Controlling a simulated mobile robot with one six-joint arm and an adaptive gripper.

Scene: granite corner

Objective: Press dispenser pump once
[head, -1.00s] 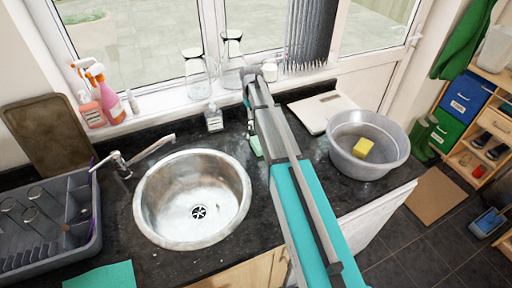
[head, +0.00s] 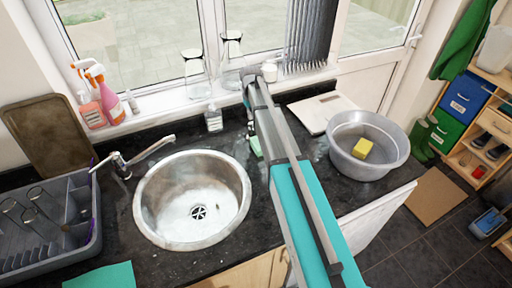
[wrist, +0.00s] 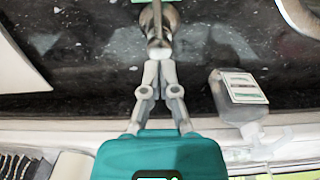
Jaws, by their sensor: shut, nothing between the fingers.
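In the wrist view, a metallic piece that looks like a dispenser pump (wrist: 158,22) stands on the dark counter, with a narrow spout towards the top edge. My gripper (wrist: 158,62) is shut and empty, its fingertips at the near end of this metal piece. I cannot tell whether they touch it. In the head view, my gripper (head: 249,104) points down behind the sink, and my arm mostly hides the pump. A clear bottle with a pale label (wrist: 240,88) stands beside the gripper; the head view shows it (head: 213,118) left of my arm.
A steel sink (head: 150,220) lies left of my arm, with a tap (head: 145,152) at its left. A grey basin (head: 390,165) holding a yellow sponge (head: 362,148) stands right. A green item (head: 256,147) lies by my arm. Glass vessels (head: 195,80) stand on the sill behind.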

